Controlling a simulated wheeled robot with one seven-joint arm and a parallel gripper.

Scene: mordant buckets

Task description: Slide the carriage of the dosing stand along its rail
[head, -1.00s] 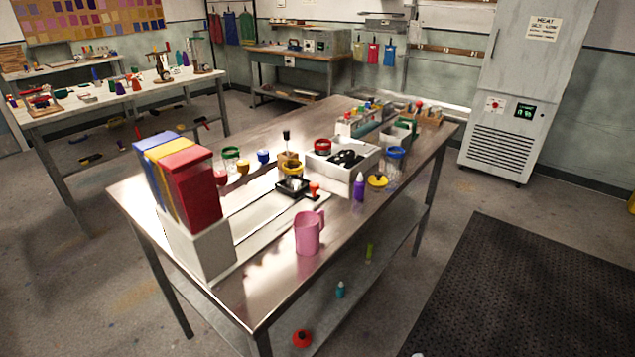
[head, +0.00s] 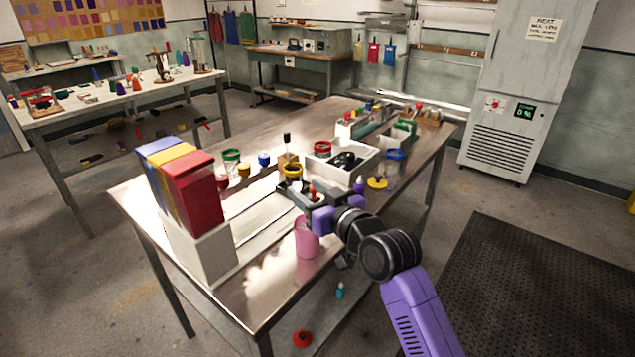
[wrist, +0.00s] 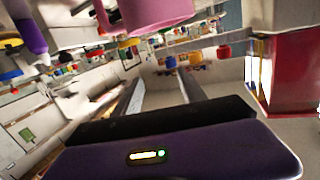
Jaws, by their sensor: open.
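The dosing stand's pale rail (head: 250,222) runs along the near side of the steel table, from a white block (head: 205,250) toward the back. Its dark carriage (head: 284,187) is at the rail's far end and partly hidden by my gripper. A red knob (head: 313,190) shows beside it. A yellow-rimmed cup (head: 292,171) stands over the carriage. My gripper (head: 303,200) is open and close to the carriage's near side. I cannot tell whether it touches. In the wrist view my open fingers (wrist: 160,82) show nothing clearly between them.
A pink jug (head: 306,243) stands just under my gripper, close to the arm. Blue, yellow and red bins (head: 196,187) stand on the white block. A white tray (head: 335,170), a yellow lid (head: 377,183) and several small pots lie farther back. The table's front corner is clear.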

